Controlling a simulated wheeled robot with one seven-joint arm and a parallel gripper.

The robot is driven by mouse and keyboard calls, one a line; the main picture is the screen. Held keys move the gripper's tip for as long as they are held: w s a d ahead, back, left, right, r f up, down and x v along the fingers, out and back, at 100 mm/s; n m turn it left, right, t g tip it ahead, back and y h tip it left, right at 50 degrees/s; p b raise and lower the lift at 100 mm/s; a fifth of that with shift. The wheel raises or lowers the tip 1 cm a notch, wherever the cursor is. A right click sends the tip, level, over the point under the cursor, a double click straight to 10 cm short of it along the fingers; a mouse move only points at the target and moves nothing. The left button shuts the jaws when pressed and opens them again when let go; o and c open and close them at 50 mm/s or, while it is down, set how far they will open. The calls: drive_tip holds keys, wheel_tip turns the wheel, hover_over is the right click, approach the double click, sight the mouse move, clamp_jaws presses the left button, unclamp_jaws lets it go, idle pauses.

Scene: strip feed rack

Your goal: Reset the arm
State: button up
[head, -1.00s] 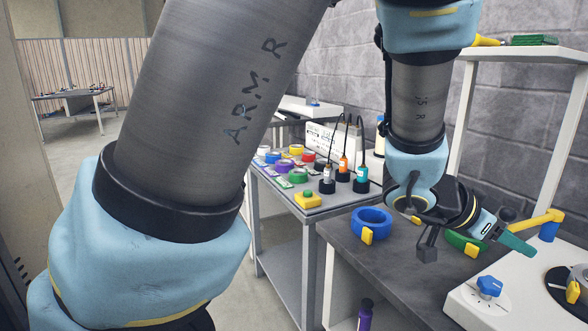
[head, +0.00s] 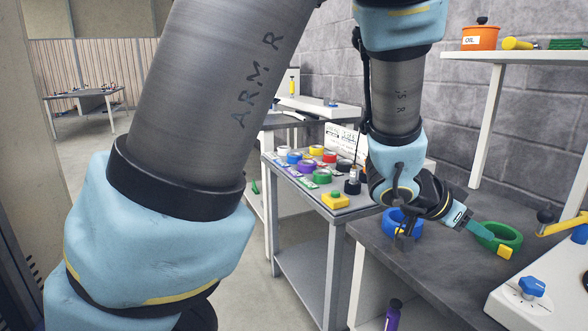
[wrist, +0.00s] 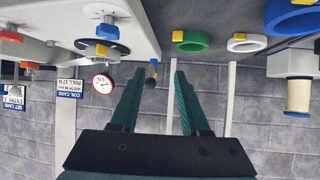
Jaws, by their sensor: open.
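My gripper (head: 470,227) has teal fingers and hangs above the dark bench, pointing right toward the green ring (head: 497,236). That view looks upside down. The green ring (wrist: 191,41), a white ring (wrist: 246,42) and the blue ring (wrist: 292,16) show beyond the fingers there.
A white machine (head: 520,290) with a blue knob stands at right. A shelf (head: 530,57) above holds an orange pot (head: 480,37). Coloured rolls sit on the grey side table (head: 345,211). A purple bottle (head: 393,314) stands below the bench. A round gauge (wrist: 103,83) shows beside the fingers.

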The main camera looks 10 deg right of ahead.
drive_tip(key=w+a+f+n+t+y, duration=0.3)
drive_tip(key=w+a+n+t+y, duration=0.4)
drive_tip(key=w+a, duration=1.2)
drive_tip(key=s+a+f+n+g+y+p, duration=0.1)
drive_tip(key=a+n+g+y, duration=0.15)
drive_tip(key=a, duration=0.55)
drive_tip(key=s+a+f+n+g+y, duration=0.1)
drive_tip(key=s+a+n, duration=0.15)
drive_tip(key=a, duration=0.65)
drive_tip(key=s+a+n+g, duration=0.3)
drive_tip(key=s+a, duration=0.3)
drive_tip(key=a, duration=0.2)
drive_tip(key=shift+s+a+r+y+p, duration=0.2)
drive_tip(key=shift+a+y+p, duration=0.15)
drive_tip(key=shift+a, duration=0.05)
drive_tip(key=shift+o, duration=0.3)
drive_tip(key=shift+g, duration=0.25)
